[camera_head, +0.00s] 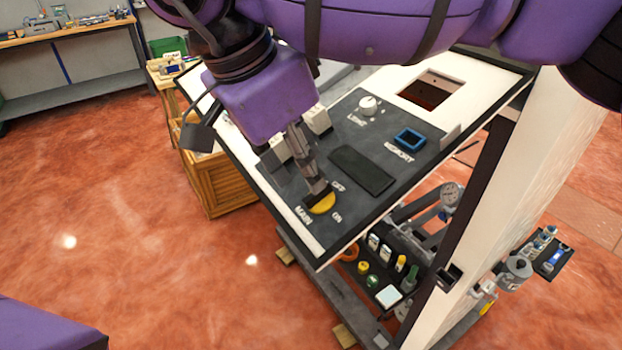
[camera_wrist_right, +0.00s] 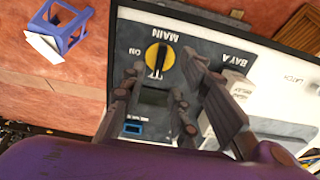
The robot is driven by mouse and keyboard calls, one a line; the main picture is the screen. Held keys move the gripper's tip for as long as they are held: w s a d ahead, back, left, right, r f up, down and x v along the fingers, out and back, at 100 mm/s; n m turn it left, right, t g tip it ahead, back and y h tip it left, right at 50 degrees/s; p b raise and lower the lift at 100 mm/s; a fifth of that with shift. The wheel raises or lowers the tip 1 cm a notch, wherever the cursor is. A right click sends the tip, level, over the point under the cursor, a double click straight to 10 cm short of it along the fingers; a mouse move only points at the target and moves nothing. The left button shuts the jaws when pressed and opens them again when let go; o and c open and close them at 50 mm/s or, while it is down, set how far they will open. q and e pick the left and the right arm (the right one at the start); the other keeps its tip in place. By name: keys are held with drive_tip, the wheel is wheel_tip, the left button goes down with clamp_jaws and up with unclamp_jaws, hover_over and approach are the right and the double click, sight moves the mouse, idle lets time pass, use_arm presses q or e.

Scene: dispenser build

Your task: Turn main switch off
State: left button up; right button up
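The main switch (camera_head: 322,204) is a yellow disc at the front corner of the dark control panel, with MAIN, OFF and ON printed around it. In the right wrist view the switch (camera_wrist_right: 151,57) shows a black bar handle across the yellow disc. I cannot tell which label the handle points to. My right gripper (camera_head: 318,188) points down at the switch and partly covers it. In the wrist view the right gripper (camera_wrist_right: 162,64) has its fingers apart, one either side of the handle; contact is unclear. My left gripper is not in view.
The panel also bears a white knob (camera_head: 368,105), a blue-rimmed square (camera_head: 409,139) and a dark rectangular display (camera_head: 361,170). A square opening (camera_head: 432,90) lies behind them. A shelf below holds several small parts. A wooden crate (camera_head: 215,180) stands left; the red floor beyond is clear.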

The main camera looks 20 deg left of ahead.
drive_tip(key=v, duration=0.7)
drive_tip(key=shift+s+r, duration=0.2)
drive_tip(key=shift+r, duration=0.15)
